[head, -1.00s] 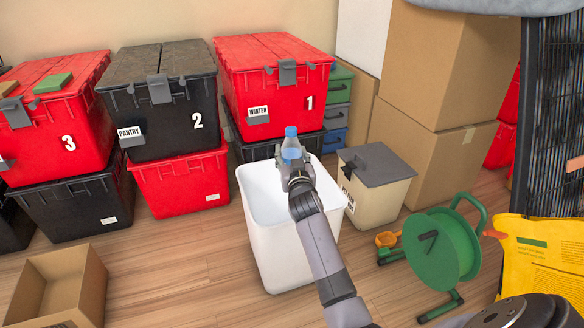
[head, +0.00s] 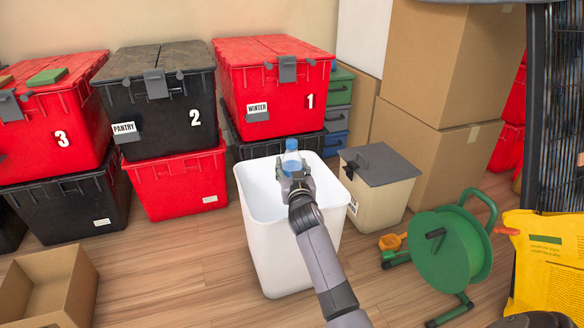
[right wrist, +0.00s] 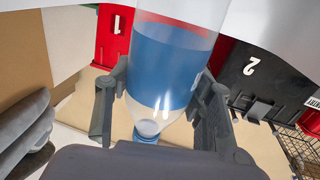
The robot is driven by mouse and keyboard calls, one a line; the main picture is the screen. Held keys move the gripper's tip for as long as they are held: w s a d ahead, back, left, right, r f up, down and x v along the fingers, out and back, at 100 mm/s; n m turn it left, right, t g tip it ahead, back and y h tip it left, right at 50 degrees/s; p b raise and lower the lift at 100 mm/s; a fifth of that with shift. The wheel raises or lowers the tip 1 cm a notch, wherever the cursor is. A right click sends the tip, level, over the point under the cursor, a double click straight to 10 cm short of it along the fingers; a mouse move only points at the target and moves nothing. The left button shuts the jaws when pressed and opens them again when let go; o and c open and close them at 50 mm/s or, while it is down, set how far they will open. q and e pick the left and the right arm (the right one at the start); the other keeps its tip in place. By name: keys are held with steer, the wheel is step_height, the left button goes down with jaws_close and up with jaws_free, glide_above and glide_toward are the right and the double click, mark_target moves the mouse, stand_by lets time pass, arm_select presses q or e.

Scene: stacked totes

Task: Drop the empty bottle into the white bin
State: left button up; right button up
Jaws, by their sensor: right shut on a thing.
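The clear bottle (head: 291,158) with a blue cap and blue label is upright in my right gripper (head: 296,182). The fingers are shut on its sides. In the head view the bottle and gripper show over the opening of the white bin (head: 285,250), toward its back right. In the right wrist view the bottle (right wrist: 165,65) fills the middle between the two fingers (right wrist: 160,105). The gripper hides the lower part of the bottle in the head view. My left gripper is not in view.
Red and black totes (head: 278,85) stand stacked behind the bin. A beige bin with a grey lid (head: 378,165) stands close at its right. A green cable reel (head: 450,250) and a yellow bag (head: 550,260) lie further right. An open cardboard box (head: 75,275) is at front left.

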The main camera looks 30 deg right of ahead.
mark_target(292, 141)
steer(key=o, duration=1)
step_height(292, 141, up, 10)
stand_by(0.5)
